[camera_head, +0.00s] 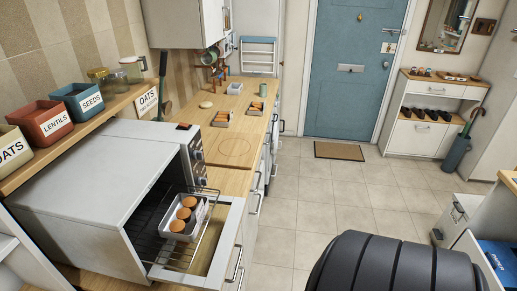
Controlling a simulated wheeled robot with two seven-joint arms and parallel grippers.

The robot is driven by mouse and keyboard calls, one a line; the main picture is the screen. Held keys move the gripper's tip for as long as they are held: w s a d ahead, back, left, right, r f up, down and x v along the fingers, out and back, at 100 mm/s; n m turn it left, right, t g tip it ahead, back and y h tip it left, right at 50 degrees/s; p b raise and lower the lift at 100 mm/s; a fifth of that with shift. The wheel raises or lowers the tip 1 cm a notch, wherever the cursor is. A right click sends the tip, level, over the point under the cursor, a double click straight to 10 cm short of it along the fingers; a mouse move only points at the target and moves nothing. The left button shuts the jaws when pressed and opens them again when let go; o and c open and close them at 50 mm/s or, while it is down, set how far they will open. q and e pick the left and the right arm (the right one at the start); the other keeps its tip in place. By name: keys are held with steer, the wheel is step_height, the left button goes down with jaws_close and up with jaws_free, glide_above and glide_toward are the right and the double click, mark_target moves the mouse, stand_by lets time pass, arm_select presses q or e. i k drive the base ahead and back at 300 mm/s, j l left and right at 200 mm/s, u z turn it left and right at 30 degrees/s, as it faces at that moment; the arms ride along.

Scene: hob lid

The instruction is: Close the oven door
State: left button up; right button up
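The white box-shaped oven (75,185) stands on the wooden counter at the left. Its door (229,232) is open, folded down toward the right, with a pale frame around a see-through pane. A wire rack (175,254) extends from the dark oven cavity over the door. A metal tray (194,224) on the rack holds brown round baked items (183,213); it sits at the oven mouth. Control knobs (197,153) are on the oven front beyond the opening. Neither of my grippers shows in this view.
A shelf (95,124) above the oven carries labelled bins, including lentils (41,122) and seeds (79,98). Small trays (222,119) lie farther along the counter. Tiled floor (310,195) is open toward the blue door (354,65). A drawer unit (459,215) stands at the right.

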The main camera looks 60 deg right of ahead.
mark_target(214, 280)
steer(key=k+l+z, duration=0.1)
steer(key=k+l, duration=0.3)
steer(key=k+l+z, duration=0.15)
steer(key=k+l, duration=0.25)
steer(key=l, duration=0.2)
steer(key=i+j+z, duration=0.1)
steer(key=i, duration=0.25)
steer(key=i+j+z, duration=0.15)
steer(key=i, duration=0.2)
